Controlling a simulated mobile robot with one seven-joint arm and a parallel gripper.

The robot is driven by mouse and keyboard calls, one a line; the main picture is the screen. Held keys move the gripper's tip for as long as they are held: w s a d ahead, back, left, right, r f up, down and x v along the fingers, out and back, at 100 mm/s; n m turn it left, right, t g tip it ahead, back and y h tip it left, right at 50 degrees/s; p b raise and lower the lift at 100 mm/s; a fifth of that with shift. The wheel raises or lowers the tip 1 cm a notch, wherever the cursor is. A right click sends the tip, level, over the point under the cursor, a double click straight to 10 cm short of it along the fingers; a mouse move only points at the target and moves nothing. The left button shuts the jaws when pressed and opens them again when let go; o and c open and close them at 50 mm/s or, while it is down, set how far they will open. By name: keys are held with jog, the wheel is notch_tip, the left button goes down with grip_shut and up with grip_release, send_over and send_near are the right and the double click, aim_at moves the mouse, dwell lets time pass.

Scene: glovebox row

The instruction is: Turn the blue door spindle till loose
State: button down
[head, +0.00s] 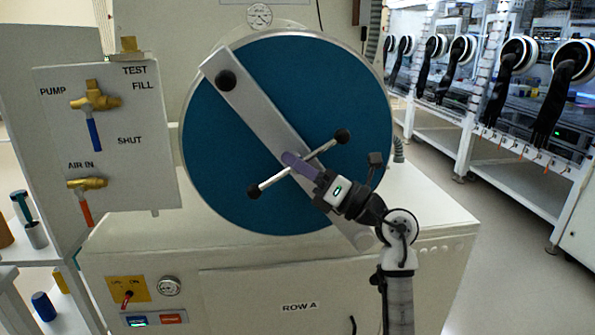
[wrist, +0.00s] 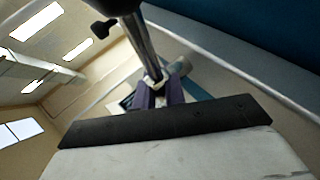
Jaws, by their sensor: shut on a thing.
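The round blue door (head: 225,130) faces me, with a grey clamp bar (head: 265,119) slanting across it from upper left to lower right. The spindle's silver cross handle (head: 323,150) sits in front of the bar near the door's middle. It slants up to the right, with a black knob at each end. My gripper (head: 293,160) comes from the lower right, and its purple fingers are shut on the handle near its middle. In the wrist view the silver rod (wrist: 138,42) runs down to the purple fingers (wrist: 158,96). The fingers hide the hub.
A valve panel (head: 140,170) with blue and red levers stands left of the door. A white cabinet (head: 240,300) marked ROW A is below, with a switch and gauge. Gloveboxes with black gloves (head: 555,95) line the right back. Floor (head: 500,230) at the right is clear.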

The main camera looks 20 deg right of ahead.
jog(key=n+g+h+b, duration=0.2)
jog(key=n+g, duration=0.1)
jog(key=g, duration=0.1)
jog(key=shift+a+f+n, duration=0.1)
jog(key=shift+n, duration=0.3)
jog(key=shift+h, duration=0.3)
jog(key=c, duration=1.7)
grip_release()
jog(key=shift+c, duration=0.2)
jog(key=b+v, duration=0.3)
jog(key=v, duration=1)
jog(key=shift+s+d+r, duration=0.2)
jog(key=shift+d, duration=0.15)
